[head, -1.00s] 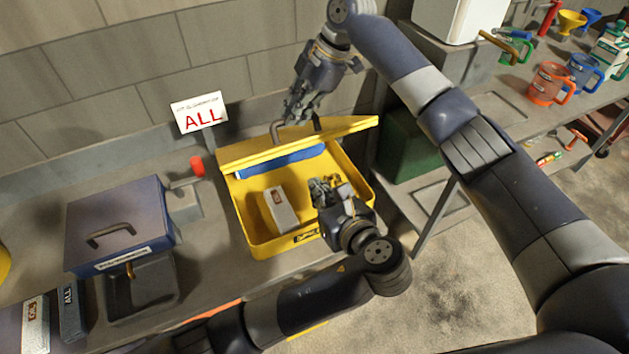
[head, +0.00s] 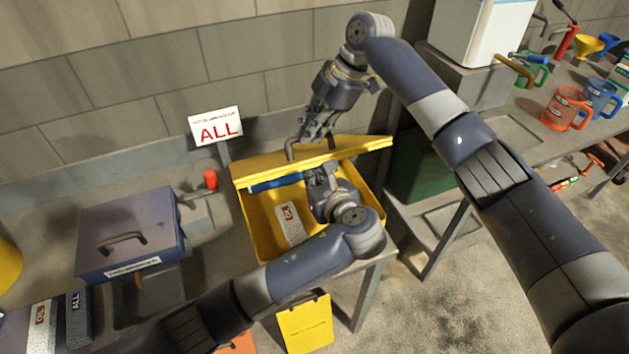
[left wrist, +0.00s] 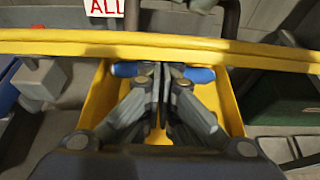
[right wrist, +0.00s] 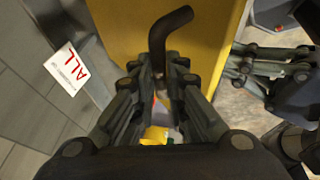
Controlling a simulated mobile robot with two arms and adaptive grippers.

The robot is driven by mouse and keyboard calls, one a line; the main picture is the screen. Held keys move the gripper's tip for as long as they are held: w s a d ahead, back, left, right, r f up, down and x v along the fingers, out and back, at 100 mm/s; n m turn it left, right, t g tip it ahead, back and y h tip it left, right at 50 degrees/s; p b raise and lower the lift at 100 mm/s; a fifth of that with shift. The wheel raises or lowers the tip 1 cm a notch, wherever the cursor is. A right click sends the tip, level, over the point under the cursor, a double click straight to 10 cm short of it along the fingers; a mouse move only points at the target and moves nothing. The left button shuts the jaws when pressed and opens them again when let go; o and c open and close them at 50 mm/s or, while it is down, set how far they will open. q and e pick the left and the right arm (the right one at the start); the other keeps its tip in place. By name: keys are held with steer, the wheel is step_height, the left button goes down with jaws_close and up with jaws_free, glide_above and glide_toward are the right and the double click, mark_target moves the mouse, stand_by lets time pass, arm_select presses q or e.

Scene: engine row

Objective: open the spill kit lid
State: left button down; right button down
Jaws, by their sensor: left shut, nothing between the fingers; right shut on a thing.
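The yellow spill kit (head: 252,222) stands on the bench with its lid (head: 345,150) raised part way. My right gripper (head: 303,138) is shut on the lid's dark bent handle (right wrist: 163,45), beside the lid's yellow face. My left gripper (head: 318,175) is shut and empty over the open kit, just on the near side of the lid's edge. In the left wrist view its closed fingertips (left wrist: 160,75) are in front of a blue roll (left wrist: 200,75), below the lid edge (left wrist: 200,46). My left arm hides the kit's near right part.
A white labelled packet (head: 290,224) lies in the kit. A sign reading ALL (head: 217,125) stands behind it. A blue-grey case (head: 128,228) is at left; a green bin (head: 420,170) is at right.

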steer(key=shift+f, duration=0.3)
